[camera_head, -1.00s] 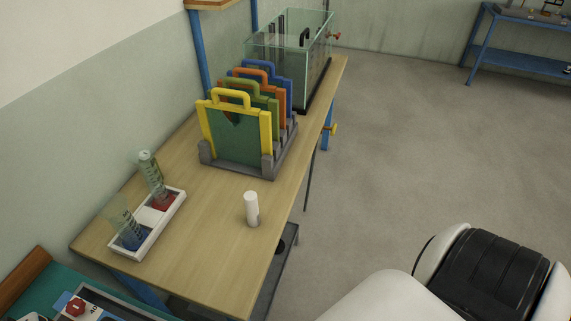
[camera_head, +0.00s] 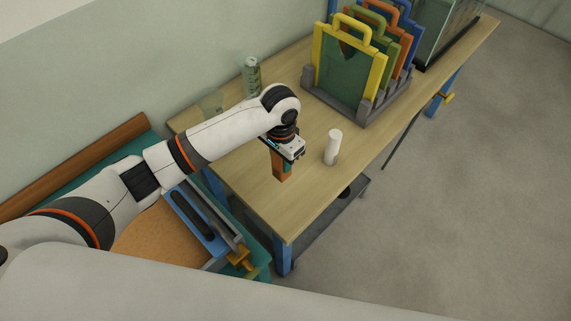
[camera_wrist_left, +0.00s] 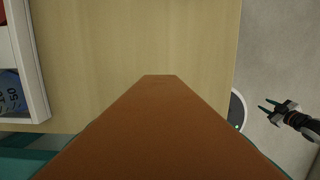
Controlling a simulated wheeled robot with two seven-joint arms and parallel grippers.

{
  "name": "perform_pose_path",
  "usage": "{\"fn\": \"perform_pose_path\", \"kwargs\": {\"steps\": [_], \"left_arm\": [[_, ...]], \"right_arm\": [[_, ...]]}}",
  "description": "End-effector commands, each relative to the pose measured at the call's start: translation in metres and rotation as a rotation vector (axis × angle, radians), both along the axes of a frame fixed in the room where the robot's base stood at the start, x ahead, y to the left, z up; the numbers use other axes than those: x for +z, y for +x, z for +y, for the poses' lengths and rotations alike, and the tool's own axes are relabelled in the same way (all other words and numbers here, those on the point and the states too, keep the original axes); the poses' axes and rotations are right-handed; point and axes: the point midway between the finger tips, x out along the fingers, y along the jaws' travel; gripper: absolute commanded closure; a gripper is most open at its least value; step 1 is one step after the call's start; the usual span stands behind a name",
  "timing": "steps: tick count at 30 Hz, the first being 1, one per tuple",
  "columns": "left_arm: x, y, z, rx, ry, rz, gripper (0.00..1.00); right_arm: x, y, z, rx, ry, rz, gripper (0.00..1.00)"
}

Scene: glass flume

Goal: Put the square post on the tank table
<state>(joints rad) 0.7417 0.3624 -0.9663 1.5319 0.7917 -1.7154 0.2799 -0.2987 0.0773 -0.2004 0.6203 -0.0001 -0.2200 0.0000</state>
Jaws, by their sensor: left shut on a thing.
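The square post (camera_head: 280,167) is orange-brown and roughly upright in my left gripper (camera_head: 282,150), which is shut on it over the near end of the tank table. In the left wrist view the post (camera_wrist_left: 160,120) fills the middle and reaches away over the wood. I cannot tell whether its lower end touches the top. The tank table (camera_head: 250,188) is a long pale wooden bench. My right gripper (camera_wrist_left: 277,108) shows at the right of the left wrist view, off the table's edge, its fingers apart and empty.
A white cylinder (camera_head: 332,147) stands just right of the post. A rack (camera_head: 371,112) of coloured framed panels and a glass tank (camera_head: 447,30) stand farther back. A white tray (camera_wrist_left: 37,75) with vessels is at the left. A second bench (camera_head: 150,225) holds an orange-brown surface.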

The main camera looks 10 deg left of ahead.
Motion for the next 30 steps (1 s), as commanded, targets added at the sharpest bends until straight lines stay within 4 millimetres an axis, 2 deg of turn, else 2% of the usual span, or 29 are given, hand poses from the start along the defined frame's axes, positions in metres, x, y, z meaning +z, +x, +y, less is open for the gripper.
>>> {"fn": "perform_pose_path", "kwargs": {"steps": [13, 26, 27, 30], "left_arm": [[-0.054, 0.000, 0.000, 0.001, -0.001, -0.002, 0.93], [-0.063, 0.000, 0.000, 0.001, -0.002, -0.002, 0.93], [-0.063, 0.000, 0.000, 0.002, -0.002, -0.002, 0.61], [-0.063, 0.000, 0.000, 0.001, -0.002, -0.002, 0.45]], "right_arm": [[0.007, 0.000, 0.001, 0.000, 0.001, -0.001, 0.64], [0.007, 0.000, -0.003, 0.001, -0.004, 0.000, 0.64], [0.007, 0.000, -0.004, 0.001, -0.004, 0.000, 0.64], [0.007, 0.000, -0.004, 0.001, -0.004, 0.000, 0.64]]}}
